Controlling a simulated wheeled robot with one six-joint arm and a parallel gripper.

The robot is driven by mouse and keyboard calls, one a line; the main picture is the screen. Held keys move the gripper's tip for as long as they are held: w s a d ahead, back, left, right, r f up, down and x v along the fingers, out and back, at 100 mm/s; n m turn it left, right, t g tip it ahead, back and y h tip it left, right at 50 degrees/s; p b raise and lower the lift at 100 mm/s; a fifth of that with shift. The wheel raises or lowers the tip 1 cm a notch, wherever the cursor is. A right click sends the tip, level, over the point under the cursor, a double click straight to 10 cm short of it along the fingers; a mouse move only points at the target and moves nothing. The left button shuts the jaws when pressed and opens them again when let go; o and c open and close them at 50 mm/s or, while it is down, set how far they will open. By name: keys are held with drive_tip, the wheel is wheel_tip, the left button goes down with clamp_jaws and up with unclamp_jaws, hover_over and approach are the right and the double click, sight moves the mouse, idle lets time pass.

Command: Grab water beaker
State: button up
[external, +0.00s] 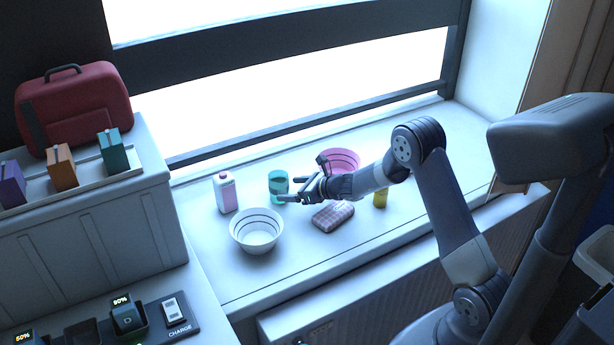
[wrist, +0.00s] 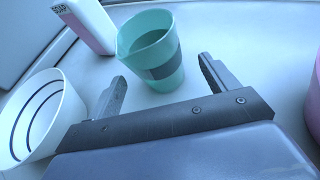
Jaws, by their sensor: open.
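The water beaker is a teal-green cup (external: 279,183) with a grey band, upright on the white window sill. In the wrist view the beaker (wrist: 150,50) stands just beyond my open fingertips, roughly centred between them, with its spout to the left. My gripper (external: 290,189) reaches in from the right at about the beaker's height. In the wrist view my gripper (wrist: 163,76) shows its two fingers spread wide with nothing between them.
A soap bottle (external: 226,193) and a white striped bowl (external: 257,231) stand left of the beaker. A pink bowl (external: 342,158), a checked cloth-like bundle (external: 333,214) and a yellow item (external: 380,199) lie around my forearm. The sill (external: 200,240) is bare at its left front.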

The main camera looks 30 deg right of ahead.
sight(279, 188)
drive_tip(key=shift+p+x, duration=1.1)
drive_tip(key=shift+x, duration=1.6)
drive_tip(key=shift+a+r, duration=0.1)
drive_tip(key=shift+r, duration=0.05)
drive_tip(key=shift+c, duration=0.5)
drive_tip(key=c, duration=1)
drive_tip(key=shift+r, duration=0.1)
drive_tip(key=shift+c, duration=0.2)
